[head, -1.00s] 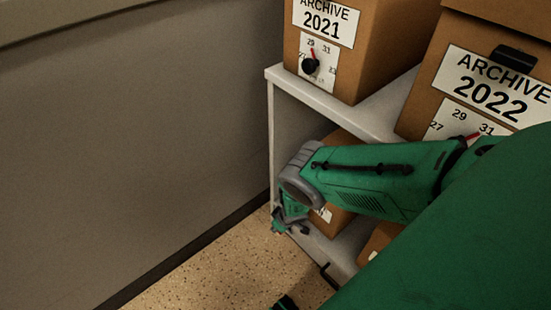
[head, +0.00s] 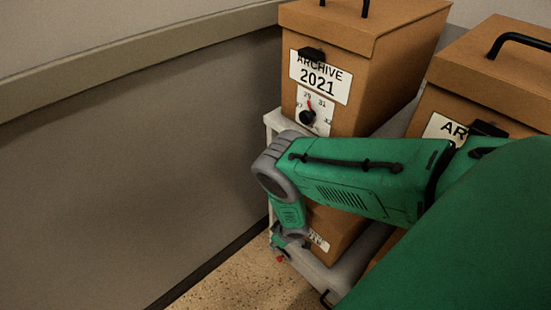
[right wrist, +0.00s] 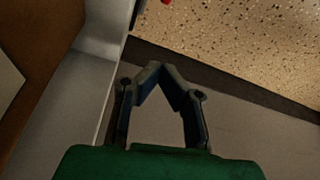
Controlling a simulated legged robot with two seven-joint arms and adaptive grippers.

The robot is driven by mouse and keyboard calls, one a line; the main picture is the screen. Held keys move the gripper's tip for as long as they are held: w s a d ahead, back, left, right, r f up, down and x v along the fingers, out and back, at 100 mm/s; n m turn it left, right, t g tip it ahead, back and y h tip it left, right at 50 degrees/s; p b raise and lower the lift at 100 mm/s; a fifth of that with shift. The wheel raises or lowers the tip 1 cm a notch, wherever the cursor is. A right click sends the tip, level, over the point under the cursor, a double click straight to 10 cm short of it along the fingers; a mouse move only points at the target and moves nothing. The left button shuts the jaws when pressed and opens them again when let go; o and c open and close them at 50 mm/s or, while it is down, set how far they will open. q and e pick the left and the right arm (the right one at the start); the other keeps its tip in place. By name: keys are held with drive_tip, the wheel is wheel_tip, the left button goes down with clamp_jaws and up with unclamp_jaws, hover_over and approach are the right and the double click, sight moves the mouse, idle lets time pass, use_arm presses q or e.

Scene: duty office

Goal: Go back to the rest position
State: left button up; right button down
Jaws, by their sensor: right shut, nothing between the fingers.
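My right arm reaches in from the right in the head view, green with a grey joint. It bends down in front of the shelf, and my right gripper (head: 282,246) hangs low near the shelf's left front corner, small and partly unclear. In the right wrist view my right gripper (right wrist: 160,74) has its dark fingers meeting at the tips, with nothing between them. It points beside the shelf's edge, over the wall and floor. My left gripper is not in view.
A grey shelf (head: 274,121) bears the ARCHIVE 2021 box (head: 375,80) and a second archive box (head: 490,85), partly hidden by my arm. Another box (head: 335,225) sits lower. A grey wall (head: 130,180) is at left.

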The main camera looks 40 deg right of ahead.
idle(0.6)
drive_tip(key=s+a+r+g+p, duration=0.1)
drive_tip(key=s+r+p, duration=0.1)
drive_tip(key=s+r, duration=0.5)
drive_tip(key=s+a+r+m+g+p, duration=0.1)
drive_tip(key=s+a+r+p, duration=0.1)
drive_tip(key=s+r, duration=0.6)
drive_tip(key=s+a+r+m+g+h+p, duration=0.1)
drive_tip(key=s+r, duration=0.6)
drive_tip(key=r, duration=1.1)
drive_tip(key=shift+s+a+p, duration=0.4)
drive_tip(key=shift+p, duration=0.5)
